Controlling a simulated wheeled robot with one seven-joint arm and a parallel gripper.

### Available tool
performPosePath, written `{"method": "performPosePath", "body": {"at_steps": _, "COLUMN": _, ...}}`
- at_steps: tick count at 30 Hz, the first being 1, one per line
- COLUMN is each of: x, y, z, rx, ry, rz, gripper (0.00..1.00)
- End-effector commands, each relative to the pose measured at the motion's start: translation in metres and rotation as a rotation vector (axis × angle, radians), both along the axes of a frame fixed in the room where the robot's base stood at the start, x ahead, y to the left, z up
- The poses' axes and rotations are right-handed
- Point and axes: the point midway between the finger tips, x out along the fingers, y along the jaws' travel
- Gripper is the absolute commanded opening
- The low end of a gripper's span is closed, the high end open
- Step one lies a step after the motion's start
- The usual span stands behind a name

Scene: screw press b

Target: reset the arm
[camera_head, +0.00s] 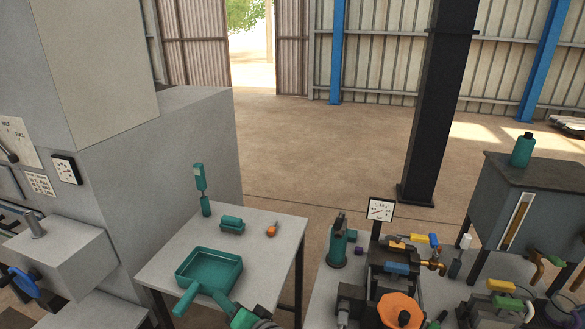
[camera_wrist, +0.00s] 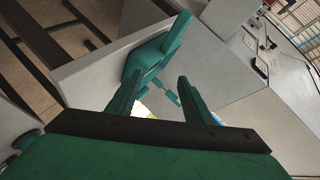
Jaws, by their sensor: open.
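My gripper (camera_wrist: 160,82) shows in the wrist view with its two green fingers spread apart, and no object is clearly held between them. A teal piece with a raised arm (camera_wrist: 152,58) shows just beyond the left finger; I cannot tell whether they touch. In the head view a green and dark part of my arm (camera_head: 246,318) shows at the bottom edge, by the front of the small grey table (camera_head: 270,240). A teal tray (camera_head: 208,270) with a handle lies on that table, close to my arm.
A teal upright tool (camera_head: 200,185), a teal block (camera_head: 231,224) and a small orange item (camera_head: 271,230) are at the table's back. A large grey machine (camera_head: 165,165) stands left. A bench on the right holds a gauge (camera_head: 380,210), valves and an orange knob (camera_head: 400,310). The floor behind is open.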

Motion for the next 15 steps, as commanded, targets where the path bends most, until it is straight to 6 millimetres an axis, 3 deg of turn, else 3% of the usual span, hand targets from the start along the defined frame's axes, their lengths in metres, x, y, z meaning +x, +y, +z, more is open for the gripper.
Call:
{"method": "performPosePath", "body": {"at_steps": 6, "x": -0.020, "y": 0.009, "z": -0.015, "rx": 0.086, "ry": -0.076, "rz": -0.128, "gripper": 0.46}}
{"method": "performPosePath", "body": {"at_steps": 15, "x": -0.069, "y": -0.007, "z": -0.054, "rx": 0.074, "ry": -0.140, "rz": -0.325, "gripper": 0.46}}
